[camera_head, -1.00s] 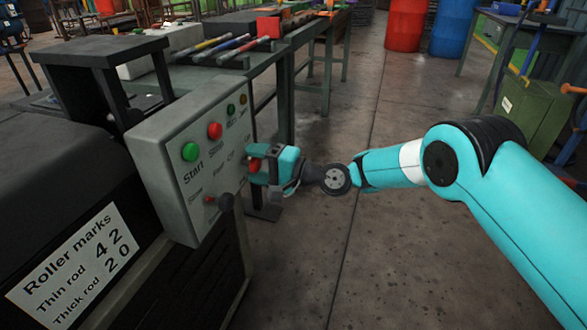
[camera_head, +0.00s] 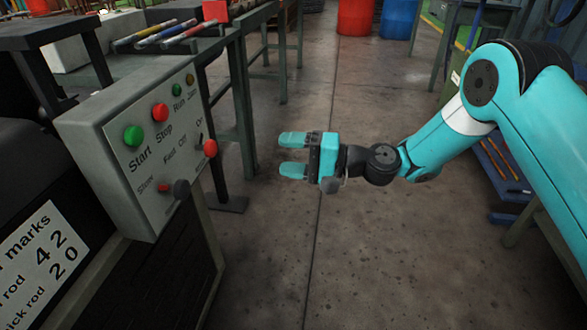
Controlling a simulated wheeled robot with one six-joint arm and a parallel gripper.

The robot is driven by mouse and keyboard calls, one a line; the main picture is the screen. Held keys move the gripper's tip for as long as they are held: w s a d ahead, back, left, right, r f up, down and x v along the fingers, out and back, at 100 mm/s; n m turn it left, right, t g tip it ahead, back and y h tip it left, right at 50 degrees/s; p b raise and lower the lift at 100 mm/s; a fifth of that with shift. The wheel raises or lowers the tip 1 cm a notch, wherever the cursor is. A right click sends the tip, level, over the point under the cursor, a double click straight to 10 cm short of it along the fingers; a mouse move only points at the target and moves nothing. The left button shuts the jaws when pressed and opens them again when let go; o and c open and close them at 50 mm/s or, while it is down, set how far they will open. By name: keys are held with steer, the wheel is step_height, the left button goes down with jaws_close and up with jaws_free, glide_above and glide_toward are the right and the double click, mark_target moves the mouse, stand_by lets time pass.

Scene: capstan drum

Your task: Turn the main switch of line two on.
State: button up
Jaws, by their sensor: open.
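A grey control box (camera_head: 115,172) stands at the left. Its sloped face has a green Start button (camera_head: 133,136), a red Stop button (camera_head: 160,112) and two small lamps. A red-knobbed switch (camera_head: 210,148) sticks out at the box's right edge, near the "Off" and "On" lettering. I cannot tell which of the two it is set to. No line number is readable on the box. My gripper (camera_head: 292,154) is open and empty, fingers pointing left at the switch, with a clear gap between them and the knob.
A roller marks sign (camera_head: 40,255) is on the machine at the lower left. The concrete floor (camera_head: 340,250) is clear in the middle.

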steer(key=shift+s+d+b, duration=0.1)
steer(key=shift+d+b, duration=0.25)
steer(key=shift+b, duration=0.2)
steer(key=s+d+r+n+g+h, duration=0.2)
steer(key=s+d+r+n+h, duration=0.3)
steer(key=s+r, duration=0.4)
steer(key=s+d+n+h, duration=0.3)
steer(key=s+d+h, duration=0.6)
steer(key=s+d, duration=0.65)
step_height(320, 180, up, 32)
steer(key=s+a+p, duration=0.1)
steer(key=s+p, duration=0.1)
steer(key=p, duration=3)
steer(key=shift+p, duration=0.3)
